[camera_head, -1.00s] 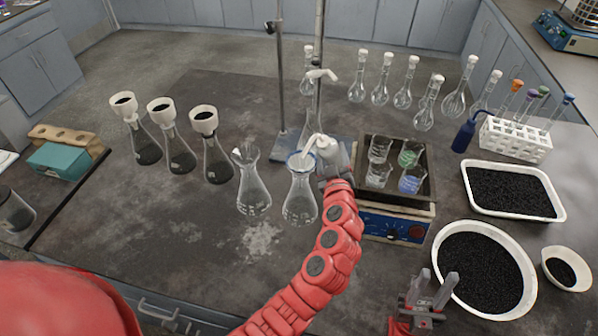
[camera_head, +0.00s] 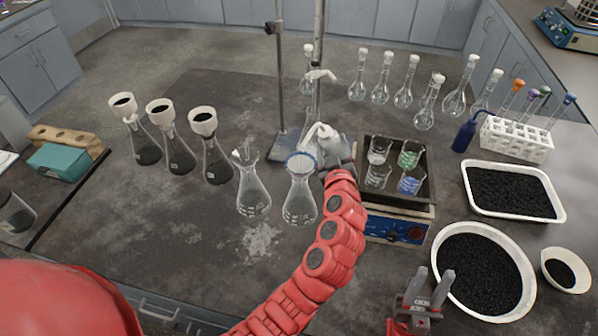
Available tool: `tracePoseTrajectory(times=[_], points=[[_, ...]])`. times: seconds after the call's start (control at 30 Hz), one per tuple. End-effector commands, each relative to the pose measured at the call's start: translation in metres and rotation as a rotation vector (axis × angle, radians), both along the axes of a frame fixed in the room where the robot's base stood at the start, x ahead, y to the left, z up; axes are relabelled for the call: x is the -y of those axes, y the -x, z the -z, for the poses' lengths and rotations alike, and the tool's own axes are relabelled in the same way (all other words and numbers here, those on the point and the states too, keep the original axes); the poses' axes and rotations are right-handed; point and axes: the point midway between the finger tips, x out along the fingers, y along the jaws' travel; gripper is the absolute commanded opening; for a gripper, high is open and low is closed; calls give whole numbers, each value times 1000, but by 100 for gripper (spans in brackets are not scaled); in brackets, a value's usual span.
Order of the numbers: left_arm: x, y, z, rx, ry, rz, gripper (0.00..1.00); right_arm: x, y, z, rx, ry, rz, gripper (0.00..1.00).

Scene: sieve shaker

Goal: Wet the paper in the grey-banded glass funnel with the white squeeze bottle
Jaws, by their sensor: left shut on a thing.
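My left gripper (camera_head: 337,172) is shut on the white squeeze bottle (camera_head: 332,148), partly hidden by the gripper. Its bent white spout (camera_head: 318,131) is just behind and above a glass funnel with a grey-blue rim band (camera_head: 301,160). The funnel sits in the mouth of a clear conical flask (camera_head: 300,200), with pale paper inside. I cannot tell whether the paper is wet. My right gripper (camera_head: 432,287) is open and empty at the lower right, beside a round bowl.
A second clear flask (camera_head: 253,195) stands close left. Three flasks with white funnels (camera_head: 203,121) stand further left. A stand rod (camera_head: 280,80) and a device with beakers in its tray (camera_head: 398,229) are close by. Bowls of black grains (camera_head: 523,275) are right.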

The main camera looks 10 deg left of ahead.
Motion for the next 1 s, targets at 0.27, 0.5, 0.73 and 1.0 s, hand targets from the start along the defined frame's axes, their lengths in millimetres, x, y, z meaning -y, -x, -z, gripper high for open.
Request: tracePoseTrajectory(times=[0.27, 0.5, 0.73, 1.0], points=[[0, 0, -11, -105, -72, -1, 51, 0, 0, -35, -6, 1, 0, 38], [0, 0, -19, -201, -140, 1, 51, 0, 1, -67, 7, 2, 0, 38], [1, 0, -25, -306, -212, 0, 51, 0, 1, -94, 12, 2, 1, 38], [0, 0, -22, -402, -278, -1, 51, 0, 2, -108, 15, 3, 1, 38]])
